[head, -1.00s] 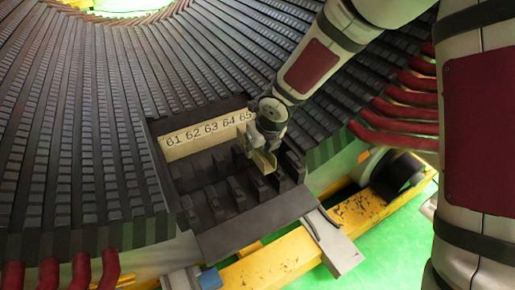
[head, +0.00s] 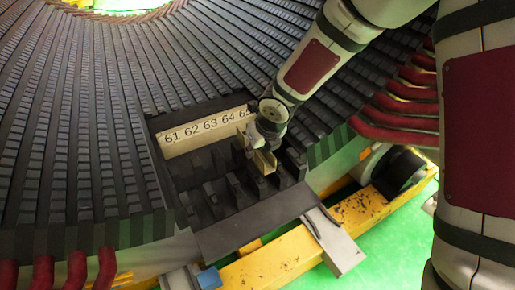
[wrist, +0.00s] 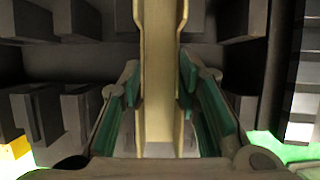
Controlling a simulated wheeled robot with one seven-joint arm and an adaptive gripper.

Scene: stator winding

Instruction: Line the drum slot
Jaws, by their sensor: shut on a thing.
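My gripper (head: 262,146) is over the right part of the open drum section, below the number strip. It is shut on a tan U-shaped slot liner (head: 263,161). In the wrist view the liner (wrist: 160,75) runs upright through the middle of the picture, between the two green-padded fingers of my gripper (wrist: 160,100). Dark slot teeth (head: 215,190) stand in rows under and beside it. The number strip (head: 205,132) reads 61 to 65, its right end partly hidden by my gripper. I cannot tell whether the liner's lower edge is inside a slot.
The dark drum (head: 90,110) with ribbed bars fills the left and top. Red coil ends (head: 400,105) stick out at right and more at lower left. A yellow beam (head: 290,255) and a grey bracket (head: 335,245) lie in front, above green floor.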

